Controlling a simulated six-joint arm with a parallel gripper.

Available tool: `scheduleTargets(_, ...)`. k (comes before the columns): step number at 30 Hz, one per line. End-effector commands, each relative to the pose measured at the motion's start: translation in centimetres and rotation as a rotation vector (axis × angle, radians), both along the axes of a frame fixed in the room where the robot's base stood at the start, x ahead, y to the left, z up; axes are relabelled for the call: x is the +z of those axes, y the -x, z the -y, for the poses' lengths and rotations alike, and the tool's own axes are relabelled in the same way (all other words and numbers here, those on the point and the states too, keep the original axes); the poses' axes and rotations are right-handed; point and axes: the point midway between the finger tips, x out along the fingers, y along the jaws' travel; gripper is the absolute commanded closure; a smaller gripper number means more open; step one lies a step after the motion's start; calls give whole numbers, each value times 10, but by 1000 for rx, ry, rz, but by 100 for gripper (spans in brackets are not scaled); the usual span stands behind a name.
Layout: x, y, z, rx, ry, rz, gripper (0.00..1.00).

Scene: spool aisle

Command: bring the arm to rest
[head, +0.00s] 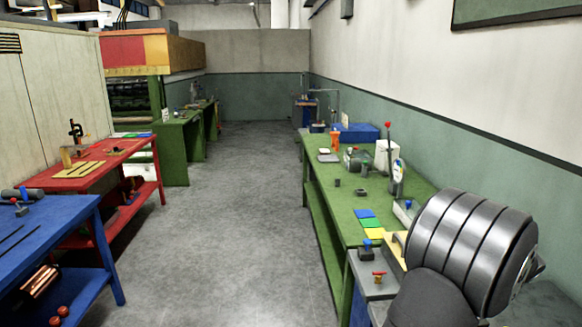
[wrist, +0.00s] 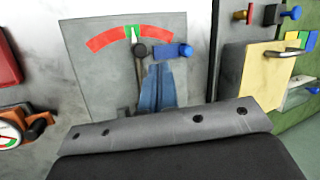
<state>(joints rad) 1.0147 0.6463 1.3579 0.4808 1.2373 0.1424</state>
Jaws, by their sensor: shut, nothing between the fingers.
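In the wrist view, my gripper (wrist: 158,68) shows as two blue fingers, shut against each other with nothing between them. They reach up from the dark grey hand body over a grey panel. On this panel (wrist: 88,55) is a lever (wrist: 139,70) with a dark knob, its top at the green mark of a red arc. The fingers appear just right of the lever; I cannot tell whether they touch it. In the head view, my dark ribbed arm fills the lower right and my gripper is hidden.
A green bench (head: 345,205) runs along the right wall with tools and coloured cards. A red bench (head: 95,165) and blue bench (head: 60,235) stand left. The grey aisle floor (head: 235,220) is clear. In the wrist view, a dial gauge (wrist: 12,133) is at left, a yellow box (wrist: 258,75) at right.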

Motion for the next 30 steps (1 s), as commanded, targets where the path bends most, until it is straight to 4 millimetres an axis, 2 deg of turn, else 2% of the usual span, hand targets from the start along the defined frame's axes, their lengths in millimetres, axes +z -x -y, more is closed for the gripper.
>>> scheduleTargets(11, 34, -25, -3, -71, 89, -212, 100)
scheduleTargets(23, 80, -50, -4, -223, 246, -383, 100)
scheduleTargets(30, 51, -49, -3, -227, 245, -388, 100)
